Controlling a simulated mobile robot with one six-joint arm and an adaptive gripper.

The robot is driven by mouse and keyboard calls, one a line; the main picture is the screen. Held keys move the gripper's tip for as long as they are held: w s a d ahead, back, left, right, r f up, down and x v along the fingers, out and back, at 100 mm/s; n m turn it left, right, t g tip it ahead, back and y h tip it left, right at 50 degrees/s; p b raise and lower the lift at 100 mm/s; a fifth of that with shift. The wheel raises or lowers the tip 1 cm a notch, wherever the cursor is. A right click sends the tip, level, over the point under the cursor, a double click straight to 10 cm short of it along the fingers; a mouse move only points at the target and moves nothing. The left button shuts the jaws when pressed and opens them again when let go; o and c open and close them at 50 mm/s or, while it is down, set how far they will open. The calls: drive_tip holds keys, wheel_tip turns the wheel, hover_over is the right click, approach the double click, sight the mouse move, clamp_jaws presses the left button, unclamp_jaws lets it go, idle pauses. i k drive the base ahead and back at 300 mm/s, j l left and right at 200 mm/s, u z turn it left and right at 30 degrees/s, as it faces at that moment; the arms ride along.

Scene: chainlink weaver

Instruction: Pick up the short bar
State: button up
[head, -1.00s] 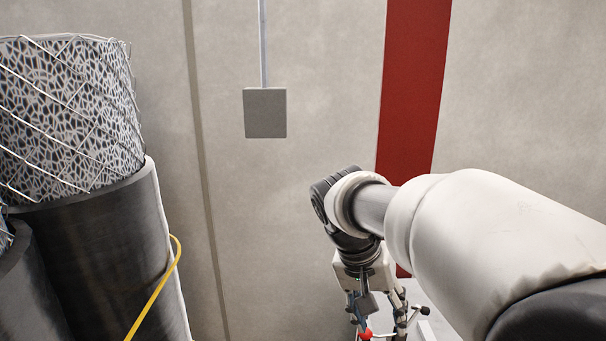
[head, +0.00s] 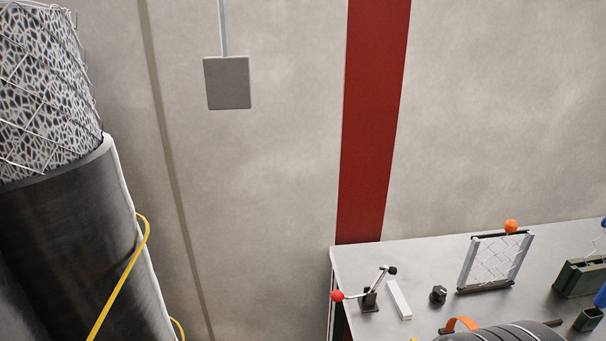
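A short pale bar (head: 398,300) lies on the grey table, just right of a small lever clamp with a red ball knob. I cannot tell for certain whether it is the task's short bar. A dark stub (head: 553,323), perhaps another bar, shows at the bottom right, partly hidden by a dark rounded shape at the bottom edge. My gripper is not in view.
The grey table (head: 440,268) bears the lever clamp (head: 370,300), a dark knob (head: 438,294), a framed wire mesh panel (head: 494,261) with an orange ball, and green bins (head: 582,278). Dark cylinders (head: 75,240) and a yellow cable (head: 122,280) stand left.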

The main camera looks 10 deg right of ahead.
sight(403, 307)
drive_tip(key=i+j+z, duration=0.2)
drive_tip(key=z, duration=0.3)
drive_tip(key=i+j+z, duration=0.3)
drive_tip(key=z, duration=0.2)
drive_tip(key=i+j+z, duration=0.15)
drive_tip(key=j+z, duration=0.3)
drive_tip(key=i+j+z, duration=0.1)
drive_tip(key=j+z, duration=0.6)
drive_tip(key=i+j+z, duration=0.1)
drive_tip(key=j+z, duration=0.15)
drive_tip(key=j, duration=0.1)
